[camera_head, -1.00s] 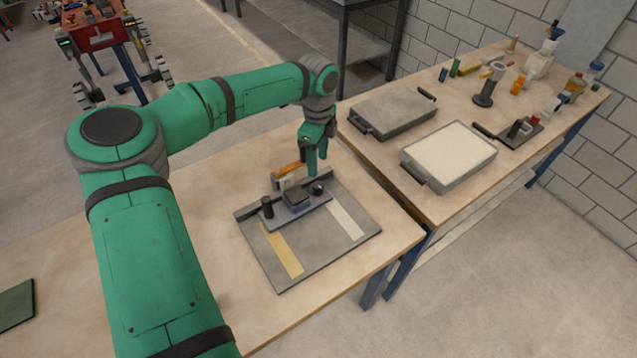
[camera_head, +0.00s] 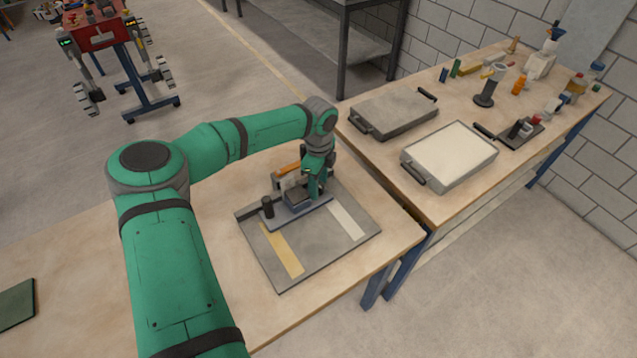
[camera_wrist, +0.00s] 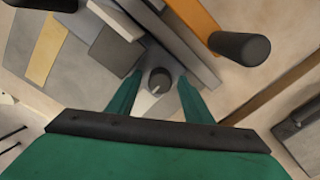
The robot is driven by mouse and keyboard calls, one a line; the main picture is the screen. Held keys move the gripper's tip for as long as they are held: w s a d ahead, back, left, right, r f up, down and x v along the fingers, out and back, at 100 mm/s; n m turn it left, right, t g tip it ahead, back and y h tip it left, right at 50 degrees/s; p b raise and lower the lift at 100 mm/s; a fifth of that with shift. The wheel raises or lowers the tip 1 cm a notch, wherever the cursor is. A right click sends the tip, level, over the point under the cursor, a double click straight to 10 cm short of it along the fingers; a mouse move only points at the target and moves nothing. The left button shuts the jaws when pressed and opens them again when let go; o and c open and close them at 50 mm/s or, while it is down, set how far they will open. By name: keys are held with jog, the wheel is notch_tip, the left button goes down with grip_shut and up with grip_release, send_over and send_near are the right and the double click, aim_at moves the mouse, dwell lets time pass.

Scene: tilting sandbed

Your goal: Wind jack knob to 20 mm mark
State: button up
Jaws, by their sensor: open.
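The jack knob (camera_wrist: 159,80) is a small dark round knob with a pale pointer line. In the wrist view it sits between the two green fingers of my gripper (camera_wrist: 160,88), which are open with one on each side; contact cannot be told. In the head view my gripper (camera_head: 316,192) is lowered over the right end of the blue-grey block (camera_head: 300,212) and hides the knob. The grey sandbed plate (camera_head: 325,250) lies flat on the table, with a yellow strip (camera_head: 282,249) and a white strip (camera_head: 346,221). No 20 mm mark is readable.
A dark upright post (camera_head: 267,207) stands at the block's left end. An orange bar (camera_wrist: 195,20) and a dark cylinder (camera_wrist: 240,47) are close beside my gripper. The neighbouring table bears a grey tray (camera_head: 372,127) and a white-filled tray (camera_head: 413,173).

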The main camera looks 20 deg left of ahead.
jog(key=c, duration=1.1)
jog(key=shift+o, duration=0.2)
jog(key=shift+m, duration=0.3)
